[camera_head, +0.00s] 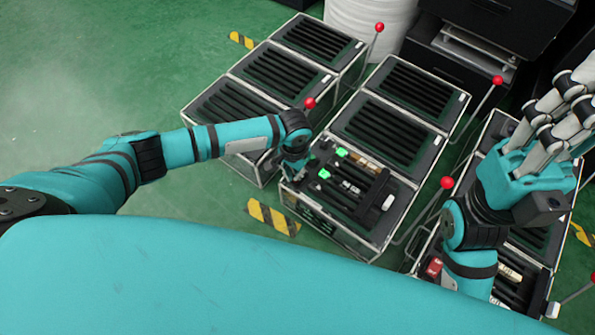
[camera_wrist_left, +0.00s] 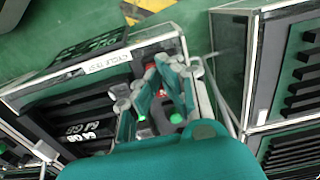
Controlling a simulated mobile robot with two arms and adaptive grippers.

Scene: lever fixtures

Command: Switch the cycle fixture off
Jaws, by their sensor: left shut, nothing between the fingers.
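A case with two green lights (camera_head: 366,243) stands below centre in the head view, holding black modules. In the left wrist view a case wall carries a label reading CYCLE TEST (camera_wrist_left: 107,62), with green lights (camera_wrist_left: 174,118) inside. A lever with a red ball (camera_head: 447,183) rises along the green-lit case's right side, leaning right. My left gripper (camera_head: 295,165) is over that case's left part, shut and empty; its fingers (camera_wrist_left: 165,88) cover part of the inside. A red patch shows behind the fingers. My right gripper (camera_head: 560,110) is at the right; its fingers' closure is unclear.
More black-slotted cases stand in rows behind (camera_head: 405,88) and to the left (camera_head: 235,105), with red-ball levers (camera_head: 379,27) and (camera_head: 498,80). Another red ball (camera_head: 310,102) is beside my left wrist. Striped floor tape (camera_head: 272,216) lies in front. Green floor at the left is clear.

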